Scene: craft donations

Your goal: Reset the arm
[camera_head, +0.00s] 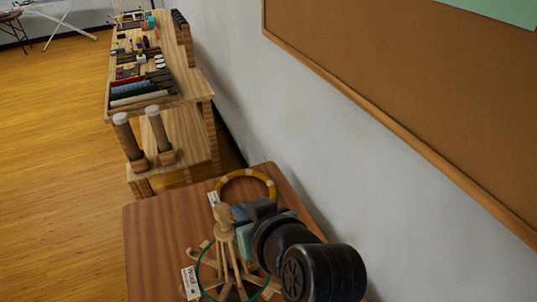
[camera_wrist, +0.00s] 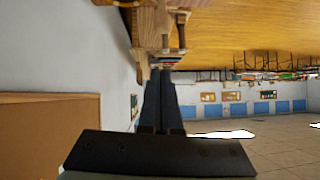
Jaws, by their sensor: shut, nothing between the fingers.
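My arm reaches over the brown wooden table (camera_head: 150,240) in the head view, its dark links at the lower right. My gripper (camera_wrist: 164,76) shows in the wrist view as two long dark fingers side by side, shut with nothing held. In the head view the arm hides part of the table top, and the fingertips are hard to make out. A wooden stand with splayed pegs (camera_head: 226,240) and a teal ring around its lower part is beside the arm, on its left in the picture. I cannot tell whether they touch.
A yellow and tan hoop (camera_head: 234,175) lies at the table's far edge. White labels lie near the hoop and stand. Beyond are a lower wooden bench with two upright rollers (camera_head: 158,130) and a long craft-filled table (camera_head: 190,82). The wall and corkboard (camera_head: 420,80) are close on the right; floor is open left.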

